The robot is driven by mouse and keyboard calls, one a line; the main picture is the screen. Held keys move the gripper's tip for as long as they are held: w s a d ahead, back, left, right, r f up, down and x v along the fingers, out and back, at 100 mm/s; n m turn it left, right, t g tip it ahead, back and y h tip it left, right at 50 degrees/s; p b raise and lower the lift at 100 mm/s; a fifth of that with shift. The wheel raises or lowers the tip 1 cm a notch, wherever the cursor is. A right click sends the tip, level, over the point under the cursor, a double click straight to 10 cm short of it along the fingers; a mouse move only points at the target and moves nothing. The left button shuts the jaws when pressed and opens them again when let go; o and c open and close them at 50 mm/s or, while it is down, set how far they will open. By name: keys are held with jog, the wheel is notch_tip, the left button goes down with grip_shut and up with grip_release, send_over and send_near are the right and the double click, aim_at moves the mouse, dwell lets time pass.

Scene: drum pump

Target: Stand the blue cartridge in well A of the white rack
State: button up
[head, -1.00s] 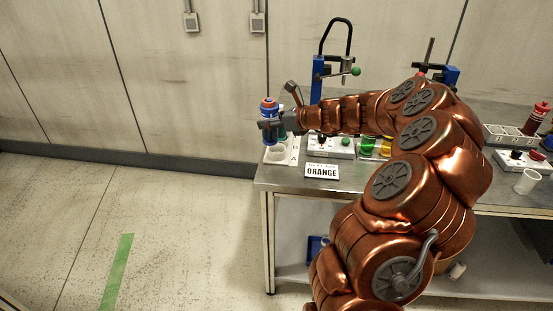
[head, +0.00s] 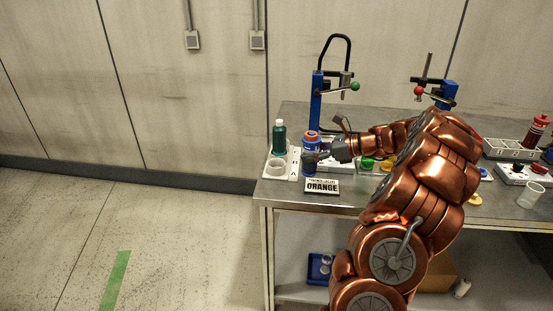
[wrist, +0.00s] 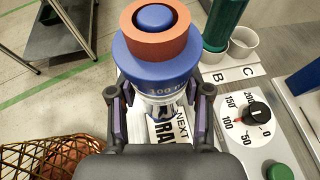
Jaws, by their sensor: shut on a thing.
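The blue cartridge (head: 310,143) has an orange band and a blue top. My gripper (head: 318,156) is shut on it and holds it upright, just right of the white rack (head: 293,172). In the wrist view my gripper (wrist: 160,103) has a finger on each side of the cartridge (wrist: 160,75); its lower end is mostly hidden. A green cartridge (head: 279,138) stands in the rack, at the well marked B in the wrist view. Well C (wrist: 243,45) is empty. The nearest well (head: 277,168) in the head view is empty; its letter is too small to read.
An ORANGE sign (head: 322,187) stands at the table's front edge, close by the cartridge. Behind are a blue pump stand (head: 316,95) and a dial box (wrist: 255,125). A second stand (head: 446,92) and a clear cup (head: 530,195) are farther right.

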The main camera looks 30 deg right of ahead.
jog(key=w+a, duration=0.1)
jog(key=w, duration=0.3)
jog(key=w+a+p, duration=0.1)
jog(key=w+a, duration=0.1)
jog(key=w, duration=0.2)
jog(key=w+a+f+p, duration=0.1)
jog(key=w, duration=0.3)
jog(key=shift+w+a, duration=0.1)
jog(key=shift+a, duration=0.25)
jog(key=shift+f+p, duration=0.6)
jog(key=shift+f, duration=1.25)
jog(key=shift+f, duration=0.2)
jog(key=o, duration=1)
jog(key=shift+r, duration=0.2)
jog(key=b+v, duration=0.2)
jog(key=v, duration=1)
